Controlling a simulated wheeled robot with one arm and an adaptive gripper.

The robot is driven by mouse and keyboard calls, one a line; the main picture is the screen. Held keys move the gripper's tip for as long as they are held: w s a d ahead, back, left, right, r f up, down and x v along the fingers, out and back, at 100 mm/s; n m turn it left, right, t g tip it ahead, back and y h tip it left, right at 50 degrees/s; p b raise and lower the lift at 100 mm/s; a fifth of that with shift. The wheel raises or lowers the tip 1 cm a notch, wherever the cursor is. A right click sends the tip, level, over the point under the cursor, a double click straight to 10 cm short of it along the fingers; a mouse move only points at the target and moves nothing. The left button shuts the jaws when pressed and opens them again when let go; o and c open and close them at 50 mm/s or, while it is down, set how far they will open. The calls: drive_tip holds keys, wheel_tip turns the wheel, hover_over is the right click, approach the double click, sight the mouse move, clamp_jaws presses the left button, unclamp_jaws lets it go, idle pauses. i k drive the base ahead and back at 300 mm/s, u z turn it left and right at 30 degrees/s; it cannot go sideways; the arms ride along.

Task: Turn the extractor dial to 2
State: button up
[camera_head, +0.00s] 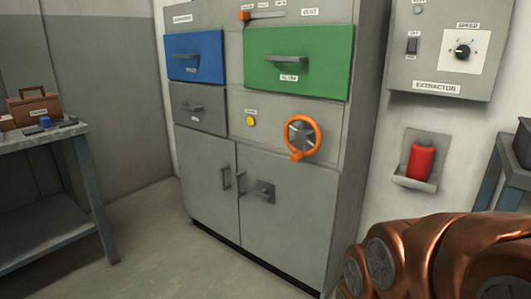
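The extractor dial (462,51) is a small black knob on a white square plate under a "SPEED" label. It sits on the grey extractor box (408,76) on the wall at the upper right, above an "EXTRACTOR" label. The marks around the dial are too small to read, so I cannot tell its setting. A black rocker switch (412,46) is left of the dial on the same box. Copper-coloured links of my arm show at the lower right, below the box. My gripper is not in view.
A grey cabinet (212,167) with a blue drawer (193,50), a green drawer (300,65) and an orange handwheel (317,133) stands left of the box. A red cylinder (421,163) sits in a wall holder below the box. Workbenches stand at both sides.

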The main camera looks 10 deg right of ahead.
sight(463, 51)
drive_tip(key=u, duration=2.45)
drive_tip(key=k, duration=1.3)
drive_tip(key=z, duration=2)
drive_tip(key=i, duration=0.5)
drive_tip(key=u, duration=0.05)
